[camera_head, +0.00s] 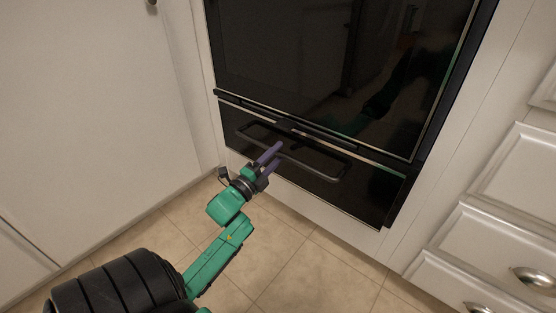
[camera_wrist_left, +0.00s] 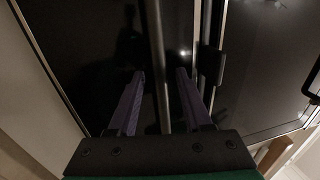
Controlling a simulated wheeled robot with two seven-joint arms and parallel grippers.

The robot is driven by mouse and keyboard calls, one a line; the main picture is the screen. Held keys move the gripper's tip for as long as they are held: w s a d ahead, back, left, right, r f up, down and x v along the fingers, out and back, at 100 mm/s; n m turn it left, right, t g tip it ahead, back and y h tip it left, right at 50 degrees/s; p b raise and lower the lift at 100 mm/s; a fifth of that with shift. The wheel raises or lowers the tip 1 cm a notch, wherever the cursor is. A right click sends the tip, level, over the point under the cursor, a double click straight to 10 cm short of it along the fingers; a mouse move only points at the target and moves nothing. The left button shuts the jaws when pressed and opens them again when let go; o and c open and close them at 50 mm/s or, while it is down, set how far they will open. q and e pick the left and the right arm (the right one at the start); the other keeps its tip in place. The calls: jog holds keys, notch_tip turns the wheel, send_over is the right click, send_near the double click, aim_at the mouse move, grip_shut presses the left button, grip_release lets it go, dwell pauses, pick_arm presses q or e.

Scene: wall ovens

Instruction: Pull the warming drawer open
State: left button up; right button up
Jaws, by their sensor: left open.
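The warming drawer (camera_head: 368,196) is a black panel low under the oven, and its front looks flush with the cabinet. Its handle (camera_head: 318,174) is a long dark bar standing out from the front. My left gripper (camera_head: 279,149) is at the middle of the handle with its purple fingers pointing at the drawer. In the left wrist view the gripper (camera_wrist_left: 160,73) is open, with a finger on each side of the handle bar (camera_wrist_left: 158,50). I see gaps between bar and fingers. My right gripper is not in view.
The black glass oven door (camera_head: 300,50) is right above the drawer. A plain white cabinet (camera_head: 90,110) stands at the left, and white drawers (camera_head: 500,245) with metal pulls are at the right. The tiled floor (camera_head: 300,270) before the warming drawer is clear apart from my arm.

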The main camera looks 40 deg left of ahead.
pick_arm(q)
jog(key=shift+w+r, duration=0.1)
jog(key=shift+w, duration=0.35)
jog(key=shift+c, duration=0.3)
grip_shut()
dwell(0.9)
